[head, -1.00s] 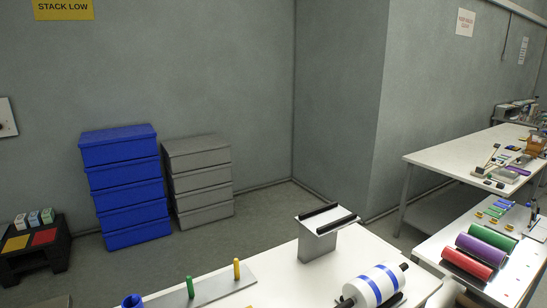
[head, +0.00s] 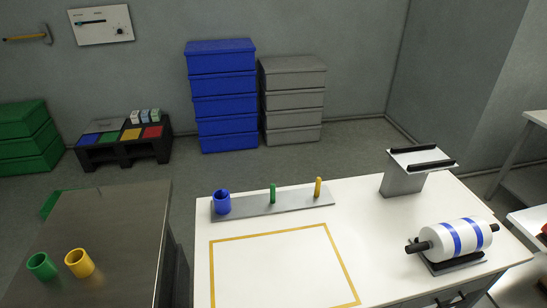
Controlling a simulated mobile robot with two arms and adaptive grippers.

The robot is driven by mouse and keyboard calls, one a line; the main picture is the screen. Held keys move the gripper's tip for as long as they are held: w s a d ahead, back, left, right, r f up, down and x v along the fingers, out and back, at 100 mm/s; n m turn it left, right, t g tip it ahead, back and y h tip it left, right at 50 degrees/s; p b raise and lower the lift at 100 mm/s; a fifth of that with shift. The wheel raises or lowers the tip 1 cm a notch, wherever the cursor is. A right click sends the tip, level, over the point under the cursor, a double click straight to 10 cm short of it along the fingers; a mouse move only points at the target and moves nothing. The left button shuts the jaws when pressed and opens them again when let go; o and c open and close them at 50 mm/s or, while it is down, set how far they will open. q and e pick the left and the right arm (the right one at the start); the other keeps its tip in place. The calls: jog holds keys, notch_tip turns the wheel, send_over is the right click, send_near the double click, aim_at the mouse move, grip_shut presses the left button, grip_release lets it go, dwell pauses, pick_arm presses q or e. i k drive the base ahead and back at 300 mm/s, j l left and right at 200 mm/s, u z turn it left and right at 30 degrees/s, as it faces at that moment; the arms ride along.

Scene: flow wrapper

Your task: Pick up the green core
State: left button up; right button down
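The green core (head: 42,266) is a short hollow cylinder standing upright on a steel-topped table (head: 115,225) at the lower left. A yellow core (head: 79,263) of similar shape stands just to its right, slightly apart. A blue core (head: 222,201) sits at the left end of a grey peg strip (head: 245,205) on the white table. A green peg (head: 273,193) and a yellow peg (head: 318,187) on that strip are bare. Neither of my grippers can be made out in the head view.
The white table (head: 380,265) has a yellow taped rectangle (head: 270,231), empty inside. A white roll with blue bands (head: 455,238) lies in a cradle at right, near a grey stand (head: 405,180). A gap separates the two tables. Blue (head: 222,95) and grey crates (head: 292,100) stand behind.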

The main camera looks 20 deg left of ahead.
aim_at(43, 267)
jog(key=u, duration=2.4)
jog(key=j+z, duration=0.35)
jog(key=i, duration=0.05)
